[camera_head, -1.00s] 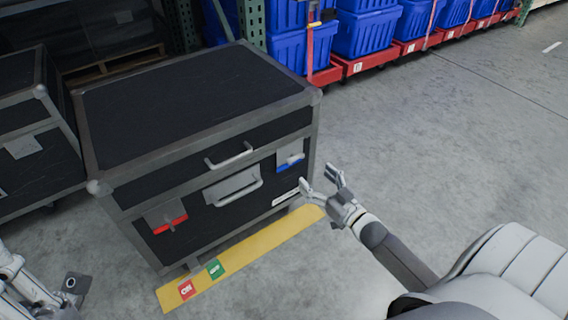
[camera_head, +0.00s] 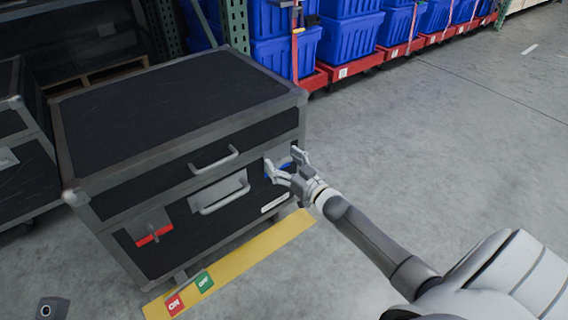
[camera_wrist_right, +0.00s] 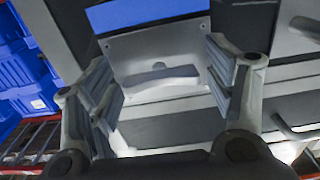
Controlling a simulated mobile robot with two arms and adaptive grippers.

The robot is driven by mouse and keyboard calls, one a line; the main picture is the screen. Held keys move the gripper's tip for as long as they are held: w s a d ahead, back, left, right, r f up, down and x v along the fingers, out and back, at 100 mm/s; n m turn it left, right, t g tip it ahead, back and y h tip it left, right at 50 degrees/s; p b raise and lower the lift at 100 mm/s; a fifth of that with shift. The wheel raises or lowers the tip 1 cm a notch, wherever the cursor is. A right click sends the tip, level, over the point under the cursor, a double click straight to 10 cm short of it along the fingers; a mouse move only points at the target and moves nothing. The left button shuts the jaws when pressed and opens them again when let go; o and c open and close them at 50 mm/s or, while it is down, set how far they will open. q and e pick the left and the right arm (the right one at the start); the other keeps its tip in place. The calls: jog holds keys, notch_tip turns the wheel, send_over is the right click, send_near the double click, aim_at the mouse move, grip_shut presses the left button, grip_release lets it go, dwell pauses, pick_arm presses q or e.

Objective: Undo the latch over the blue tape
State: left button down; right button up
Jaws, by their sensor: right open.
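The latch over the blue tape is on the right of the black case's front (camera_head: 120,200). In the head view my right gripper (camera_head: 284,163) hides most of this latch; a bit of blue tape shows by the fingers. In the right wrist view the latch plate (camera_wrist_right: 150,50) with its grey lever (camera_wrist_right: 160,76) lies between the two open fingers, below the blue tape (camera_wrist_right: 140,12). The right gripper is open and close to the latch; contact cannot be told. A small grey part (camera_head: 50,308) at the bottom left seems to belong to my left gripper.
A second latch over red tape (camera_head: 154,236) is on the case's left front. Handles (camera_head: 222,196) stick out between the latches. A yellow floor strip (camera_head: 245,259) with ON and OFF marks lies before the case. Blue totes (camera_head: 285,50) stand behind; the right floor is clear.

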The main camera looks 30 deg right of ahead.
jog(key=shift+c, duration=0.4)
jog(key=c, duration=1)
jog(key=shift+o, duration=0.2)
jog(key=shift+r+n, duration=0.1)
jog(key=shift+n, duration=0.3)
jog(key=n+p, duration=0.1)
jog(key=n, duration=0.1)
jog(key=shift+n+p, duration=0.3)
jog(key=shift+p, duration=0.05)
jog(key=n+p, duration=0.1)
jog(key=n, duration=0.3)
jog(key=shift+n, duration=0.3)
jog(key=n, duration=0.4)
jog(key=shift+a+n, duration=0.1)
jog(key=shift+n, duration=0.2)
jog(key=n+b, duration=0.1)
jog(key=n, duration=0.4)
jog(key=shift+f, duration=0.2)
jog(key=shift+n, duration=0.4)
